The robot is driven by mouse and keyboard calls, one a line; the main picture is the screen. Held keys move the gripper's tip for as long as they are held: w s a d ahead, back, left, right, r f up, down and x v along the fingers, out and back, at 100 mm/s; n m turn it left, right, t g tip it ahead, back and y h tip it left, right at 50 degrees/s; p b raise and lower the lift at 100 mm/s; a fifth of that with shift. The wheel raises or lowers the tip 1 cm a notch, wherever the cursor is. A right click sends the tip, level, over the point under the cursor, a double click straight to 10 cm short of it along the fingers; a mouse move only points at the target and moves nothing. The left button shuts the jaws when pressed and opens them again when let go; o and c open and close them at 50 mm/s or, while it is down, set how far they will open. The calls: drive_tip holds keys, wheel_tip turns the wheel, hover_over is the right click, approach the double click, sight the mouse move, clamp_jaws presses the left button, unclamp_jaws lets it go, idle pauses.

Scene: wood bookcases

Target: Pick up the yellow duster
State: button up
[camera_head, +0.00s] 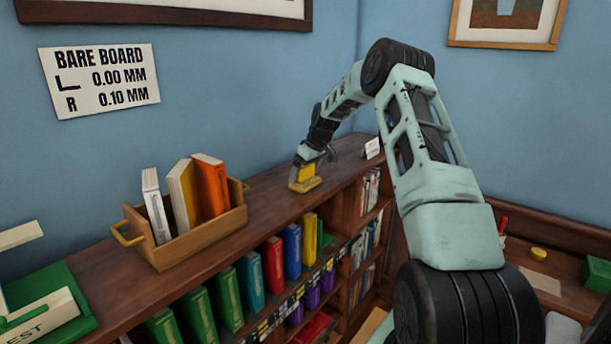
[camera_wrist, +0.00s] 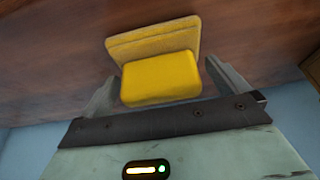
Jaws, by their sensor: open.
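The yellow duster (camera_head: 305,179) lies on top of the wood bookcase, toward its far end. It has a bright yellow block on a duller, tan-yellow base. It also shows in the wrist view (camera_wrist: 160,78), with the block nearest my gripper. My gripper (camera_head: 312,158) is directly above and around the duster's upper part. In the wrist view the two grey fingers (camera_wrist: 161,88) stand apart, one on each side of the yellow block. I cannot tell whether either finger touches it.
A wooden tray (camera_head: 205,233) with brass handles holds three upright books, left of the duster. A small white card (camera_head: 372,148) stands to its right. A green item (camera_head: 50,305) sits at the near left end. The bookcase top (camera_head: 270,200) between tray and duster is clear.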

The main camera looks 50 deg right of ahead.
drive_tip(key=c, duration=1.1)
drive_tip(key=shift+o, duration=0.2)
wheel_tip(320, 180, up, 10)
drive_tip(key=b, duration=0.4)
drive_tip(key=o, duration=0.4)
drive_tip(key=shift+c, duration=1.3)
